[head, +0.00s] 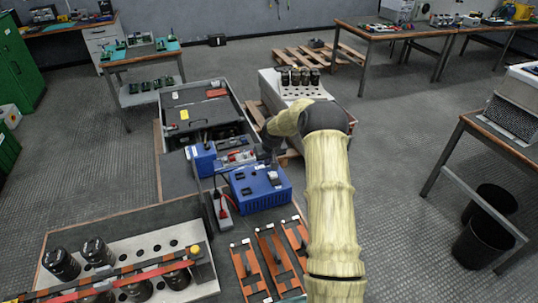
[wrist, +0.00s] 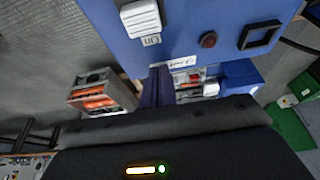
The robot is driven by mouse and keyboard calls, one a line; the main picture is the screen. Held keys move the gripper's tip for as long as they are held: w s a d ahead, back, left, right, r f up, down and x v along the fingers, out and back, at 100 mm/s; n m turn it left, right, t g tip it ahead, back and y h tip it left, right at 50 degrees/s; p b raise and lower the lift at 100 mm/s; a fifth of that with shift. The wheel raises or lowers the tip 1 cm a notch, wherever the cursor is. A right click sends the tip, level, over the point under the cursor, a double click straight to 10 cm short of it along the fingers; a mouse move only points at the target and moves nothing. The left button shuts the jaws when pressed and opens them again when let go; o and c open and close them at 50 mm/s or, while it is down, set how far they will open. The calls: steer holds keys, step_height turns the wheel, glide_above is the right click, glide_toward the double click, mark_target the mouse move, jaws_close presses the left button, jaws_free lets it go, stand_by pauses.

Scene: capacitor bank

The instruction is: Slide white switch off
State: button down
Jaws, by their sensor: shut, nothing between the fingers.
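The white switch (wrist: 141,18) is a ridged slider on a blue panel (wrist: 195,14), at the top of the wrist view. A printed label, perhaps "ON", sits just below it. My gripper (wrist: 158,72) is shut and empty, its dark fingertips just below the panel's lower edge in the picture and a little right of the switch. I cannot tell whether they touch the panel. In the head view, blue boxes (head: 258,188) stand at the centre beside my arm's dark end.
A dark red round button (wrist: 208,40) and a black square socket (wrist: 260,36) are right of the switch. In the head view, a grey power strip (head: 222,213) and orange racks (head: 270,262) lie near the blue boxes. A holed tray (head: 205,284) holds black capacitors.

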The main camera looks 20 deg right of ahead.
mark_target(273, 175)
steer(key=s, duration=0.2)
steer(key=shift+s+r, duration=0.15)
steer(key=shift+s, duration=0.2)
steer(key=shift+s+p, duration=0.3)
steer(key=shift+s, duration=0.45)
